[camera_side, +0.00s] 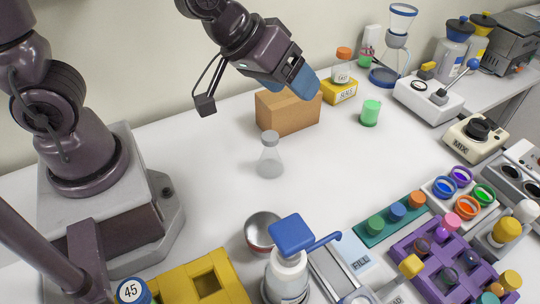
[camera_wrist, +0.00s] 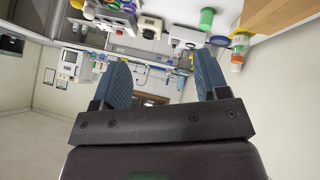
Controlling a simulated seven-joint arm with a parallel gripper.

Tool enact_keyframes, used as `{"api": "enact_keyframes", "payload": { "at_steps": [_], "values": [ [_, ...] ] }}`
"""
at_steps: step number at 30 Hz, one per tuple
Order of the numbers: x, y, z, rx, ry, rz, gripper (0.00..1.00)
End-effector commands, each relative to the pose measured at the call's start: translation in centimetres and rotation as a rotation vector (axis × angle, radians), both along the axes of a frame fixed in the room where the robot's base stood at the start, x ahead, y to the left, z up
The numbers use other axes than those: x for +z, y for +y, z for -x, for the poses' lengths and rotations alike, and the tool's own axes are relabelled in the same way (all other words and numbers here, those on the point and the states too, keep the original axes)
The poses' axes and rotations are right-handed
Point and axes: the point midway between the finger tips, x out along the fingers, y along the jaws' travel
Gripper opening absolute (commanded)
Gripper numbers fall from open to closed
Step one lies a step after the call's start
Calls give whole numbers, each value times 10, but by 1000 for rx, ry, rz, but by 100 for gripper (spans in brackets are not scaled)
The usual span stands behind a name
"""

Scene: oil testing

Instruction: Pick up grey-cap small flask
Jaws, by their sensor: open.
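The grey-cap small flask (camera_side: 270,158) is a clear conical flask with a grey cap. It stands upright on the white table, left of centre in the side view. My gripper (camera_side: 306,88) is above and behind it, in front of a brown box, pointing down to the right. It is apart from the flask. The wrist view shows the two blue fingers of my gripper (camera_wrist: 160,82) spread apart with nothing between them. The flask cannot be made out in the wrist view.
A brown cardboard box (camera_side: 288,112) stands behind the flask. A green-capped container (camera_side: 370,113) and a yellow block (camera_side: 340,91) are to the right. A metal bowl (camera_side: 262,232) and a blue-topped pump bottle (camera_side: 290,265) stand in front. The table around the flask is clear.

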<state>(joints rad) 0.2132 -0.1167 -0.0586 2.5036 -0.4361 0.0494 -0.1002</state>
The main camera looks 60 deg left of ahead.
Motion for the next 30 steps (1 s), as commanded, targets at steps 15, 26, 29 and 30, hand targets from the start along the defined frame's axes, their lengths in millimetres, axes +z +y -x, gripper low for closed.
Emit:
{"api": "enact_keyframes", "payload": {
  "at_steps": [15,26,29,30],
  "values": [
    [-166,19,14,474,-221,-280,68],
    [-181,46,43,508,-391,-510,68],
    [-184,51,35,512,-396,-514,68],
    [-186,54,32,514,-396,-513,68]
  ]
}}
